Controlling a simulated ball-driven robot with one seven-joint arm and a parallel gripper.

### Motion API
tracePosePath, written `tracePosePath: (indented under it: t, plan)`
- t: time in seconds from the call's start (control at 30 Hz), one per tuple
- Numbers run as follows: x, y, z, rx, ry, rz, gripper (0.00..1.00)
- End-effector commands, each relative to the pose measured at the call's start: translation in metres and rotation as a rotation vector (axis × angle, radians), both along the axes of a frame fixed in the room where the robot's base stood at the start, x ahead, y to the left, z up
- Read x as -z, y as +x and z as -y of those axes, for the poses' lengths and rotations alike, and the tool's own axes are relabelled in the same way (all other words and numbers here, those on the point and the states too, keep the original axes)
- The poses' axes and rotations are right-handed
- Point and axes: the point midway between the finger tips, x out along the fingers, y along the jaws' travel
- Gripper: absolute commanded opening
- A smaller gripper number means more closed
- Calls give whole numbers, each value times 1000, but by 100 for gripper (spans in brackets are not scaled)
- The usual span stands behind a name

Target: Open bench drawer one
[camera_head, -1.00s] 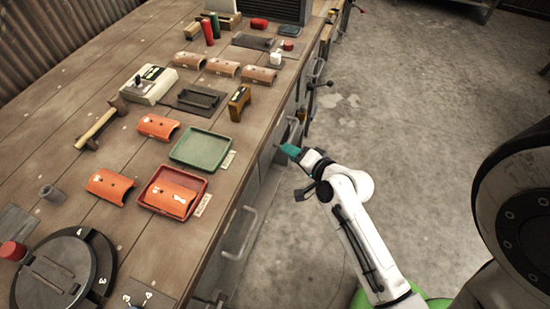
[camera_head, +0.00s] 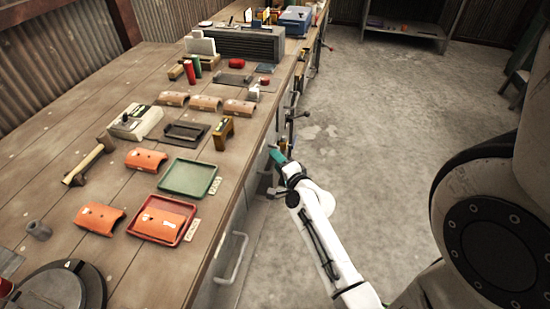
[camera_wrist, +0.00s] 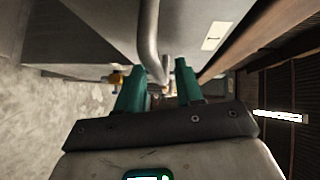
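The bench drawers are set in the grey front below the wooden bench top. A metal bar handle (camera_wrist: 148,35) runs down the wrist view, and its lower end shows in the gap between my teal fingertips. My gripper (camera_wrist: 160,82) is open, with one finger on each side of that handle's line; I cannot tell whether either touches it. In the head view my gripper (camera_head: 277,156) is at the bench front beside the green tray, and hides most of the handle there. Another bar handle (camera_head: 233,258) shows nearer on a closed-looking front. A pale label (camera_wrist: 213,36) is beside the handle.
The bench top (camera_head: 75,120) holds a green tray (camera_head: 187,178), a red tray (camera_head: 162,220), orange curved pieces, a hammer (camera_head: 88,162) and a dark box (camera_head: 235,44). The concrete floor (camera_head: 375,130) at right is clear.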

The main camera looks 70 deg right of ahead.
Motion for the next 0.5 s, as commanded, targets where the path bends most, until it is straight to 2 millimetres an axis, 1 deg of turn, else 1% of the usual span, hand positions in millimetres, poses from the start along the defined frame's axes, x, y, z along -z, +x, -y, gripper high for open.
tracePosePath:
  t: [0.03,0.17,0.47,0.5]
  plan:
    - [0,4,4,0,0,0,36]
    - [2,10,9,-1,0,0,36]
    - [2,12,10,-1,-1,-1,36]
    - [2,12,10,-1,-1,-1,34]
